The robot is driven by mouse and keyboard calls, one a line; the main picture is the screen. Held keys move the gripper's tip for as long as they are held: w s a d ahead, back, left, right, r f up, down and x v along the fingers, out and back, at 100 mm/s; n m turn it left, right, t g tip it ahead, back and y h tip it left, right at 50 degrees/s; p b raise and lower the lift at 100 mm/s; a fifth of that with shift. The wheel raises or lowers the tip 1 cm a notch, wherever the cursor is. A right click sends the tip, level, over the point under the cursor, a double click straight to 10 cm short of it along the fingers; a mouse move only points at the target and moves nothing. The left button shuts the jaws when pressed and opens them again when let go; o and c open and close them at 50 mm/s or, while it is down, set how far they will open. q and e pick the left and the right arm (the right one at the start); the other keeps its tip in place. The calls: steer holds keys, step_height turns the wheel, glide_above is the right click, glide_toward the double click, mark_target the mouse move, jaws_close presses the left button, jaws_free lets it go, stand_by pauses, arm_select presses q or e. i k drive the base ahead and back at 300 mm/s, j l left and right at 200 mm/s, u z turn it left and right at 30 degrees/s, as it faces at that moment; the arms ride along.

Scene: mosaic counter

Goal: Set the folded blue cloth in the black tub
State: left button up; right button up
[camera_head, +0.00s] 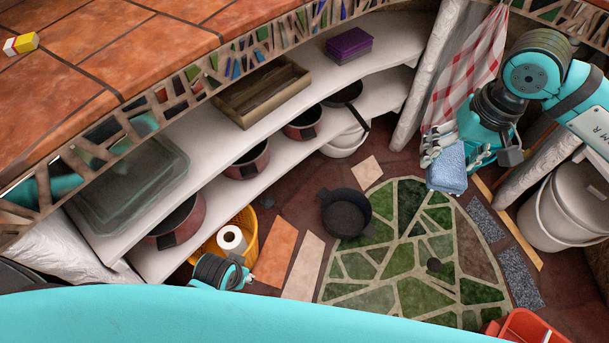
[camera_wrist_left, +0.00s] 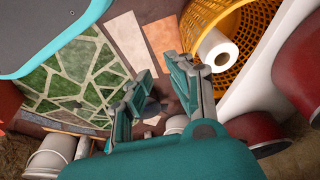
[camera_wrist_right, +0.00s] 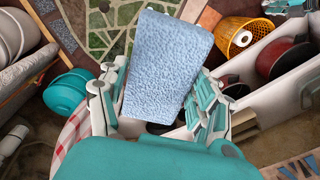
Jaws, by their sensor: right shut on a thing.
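The folded blue cloth (camera_head: 447,167) is in my right gripper (camera_head: 458,147), held up over the floor at the right. In the right wrist view the light blue cloth (camera_wrist_right: 168,65) sits between the fingers of the right gripper (camera_wrist_right: 160,98), which is shut on it. The black tub (camera_head: 346,213) stands open on the floor at the left edge of the green mosaic, to the left of and below the cloth in the head view. My left gripper (camera_head: 237,275) is low near the yellow basket. In the left wrist view (camera_wrist_left: 158,88) its fingers are apart and empty.
A yellow basket (camera_head: 252,240) holds a white paper roll (camera_head: 230,238). White shelves (camera_head: 285,125) carry red pots, a wooden tray and a purple box. White buckets (camera_head: 570,210) stand at the right; a checked towel (camera_head: 470,65) hangs beside my right arm. The mosaic floor (camera_head: 400,255) is mostly clear.

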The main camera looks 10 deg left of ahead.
mark_target(344, 218)
steer(key=i+l+u, duration=0.5)
steer(key=l, duration=0.15)
steer(key=l+u, duration=0.3)
steer(key=i+l, duration=0.1)
steer(key=l, duration=0.4)
steer(key=i, duration=0.05)
